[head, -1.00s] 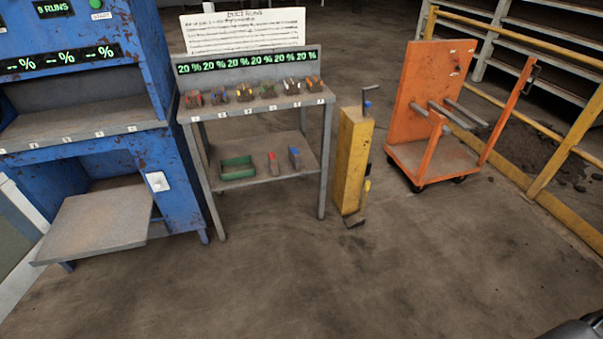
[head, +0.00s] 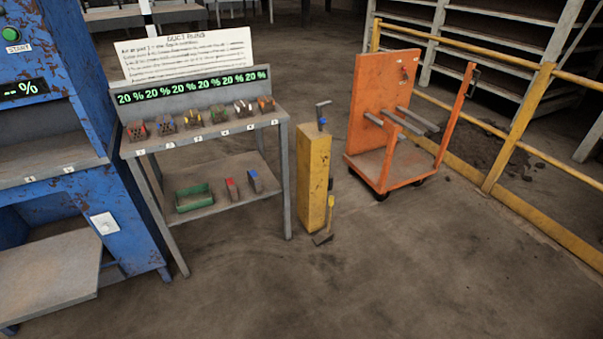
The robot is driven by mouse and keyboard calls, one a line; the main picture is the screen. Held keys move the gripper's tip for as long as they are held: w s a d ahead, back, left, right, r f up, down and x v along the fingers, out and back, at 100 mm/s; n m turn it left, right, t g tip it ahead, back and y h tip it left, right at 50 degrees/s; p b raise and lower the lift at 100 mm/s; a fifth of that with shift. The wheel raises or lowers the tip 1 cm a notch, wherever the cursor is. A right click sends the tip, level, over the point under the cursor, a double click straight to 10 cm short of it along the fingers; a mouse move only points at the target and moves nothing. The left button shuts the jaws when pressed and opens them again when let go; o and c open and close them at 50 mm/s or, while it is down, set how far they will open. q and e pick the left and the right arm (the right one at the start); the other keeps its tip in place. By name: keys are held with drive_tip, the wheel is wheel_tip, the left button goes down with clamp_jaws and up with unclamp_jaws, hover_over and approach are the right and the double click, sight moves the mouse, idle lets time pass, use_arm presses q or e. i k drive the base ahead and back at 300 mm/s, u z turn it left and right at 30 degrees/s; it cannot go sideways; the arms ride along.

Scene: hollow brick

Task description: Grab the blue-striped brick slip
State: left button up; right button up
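A grey slip with a blue mark on its top (head: 254,181) stands on the lower shelf of the grey metal table, at the right end of a short row. A similar slip with a red mark (head: 232,189) stands to its left. On the table's top shelf is a row of several small brown brick pieces with coloured marks; the second from the left has blue on it (head: 166,122). Stripes are too small to make out clearly. Neither of my grippers is in the head view.
A green tray (head: 194,198) sits left of the slips. The grey table (head: 215,208) stands between a blue machine (head: 85,180) and a yellow post (head: 313,180). An orange cart (head: 380,110) and a yellow railing (head: 520,120) are at right. The foreground floor is clear.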

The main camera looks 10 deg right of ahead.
sight(254, 181)
drive_tip(key=z, duration=0.8)
drive_tip(key=i, duration=0.8)
drive_tip(key=z, duration=0.7)
drive_tip(key=i, duration=1.9)
drive_tip(key=u, duration=1.35)
drive_tip(key=i, duration=0.65)
drive_tip(key=u, duration=0.7)
